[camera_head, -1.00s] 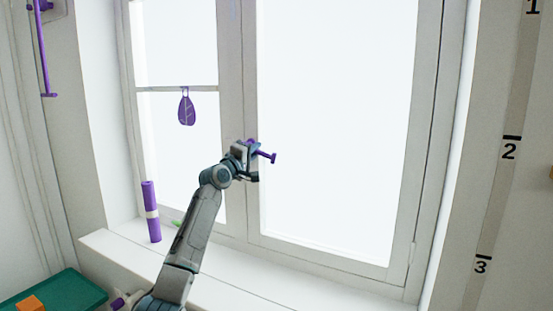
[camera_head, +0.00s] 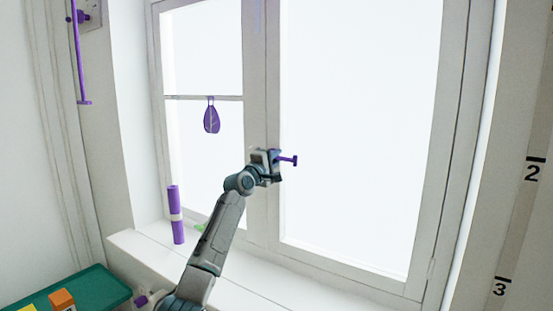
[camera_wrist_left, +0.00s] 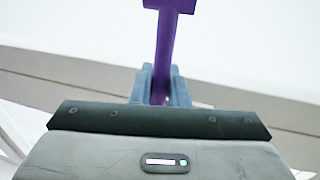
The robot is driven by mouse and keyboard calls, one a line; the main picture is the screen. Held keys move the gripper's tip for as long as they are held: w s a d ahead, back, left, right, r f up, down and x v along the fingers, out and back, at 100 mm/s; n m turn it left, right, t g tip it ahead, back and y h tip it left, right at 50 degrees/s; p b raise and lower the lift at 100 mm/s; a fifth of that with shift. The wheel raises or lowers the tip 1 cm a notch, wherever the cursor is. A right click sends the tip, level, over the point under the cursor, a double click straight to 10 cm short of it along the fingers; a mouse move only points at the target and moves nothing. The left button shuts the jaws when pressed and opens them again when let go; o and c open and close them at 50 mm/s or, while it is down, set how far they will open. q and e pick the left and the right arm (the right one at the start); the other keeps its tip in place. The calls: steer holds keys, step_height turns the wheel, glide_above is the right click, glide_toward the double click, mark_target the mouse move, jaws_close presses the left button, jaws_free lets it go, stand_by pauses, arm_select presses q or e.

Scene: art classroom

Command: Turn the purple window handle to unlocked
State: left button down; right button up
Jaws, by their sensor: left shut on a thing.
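The purple window handle (camera_head: 289,160) is on the frame between the two panes. My left gripper is shut on the handle. The left wrist view shows the handle (camera_wrist_left: 165,45) running up from between the two fingers (camera_wrist_left: 160,85), with its crossbar at the top edge. The handle's pivot is hidden behind the gripper. My right gripper is not in view.
A purple roll (camera_head: 176,225) stands on the white sill (camera_head: 245,283). A purple leaf-shaped ornament (camera_head: 211,118) hangs at the left pane. A green tray (camera_head: 105,290) with blocks is at lower left. A purple rod (camera_head: 80,60) hangs on the left wall.

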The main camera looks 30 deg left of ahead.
arm_select(q)
steer(key=c, duration=1.5)
jaws_free()
steer(key=shift+s+f, duration=0.1)
steer(key=shift+s, duration=0.15)
steer(key=s+f+b, duration=0.1)
steer(key=s+b, duration=0.3)
steer(key=s, duration=0.6)
steer(key=shift+a+f+b, duration=0.2)
steer(key=shift+f+b, duration=0.15)
steer(key=shift+f, duration=0.05)
steer(key=shift+s+f, duration=0.1)
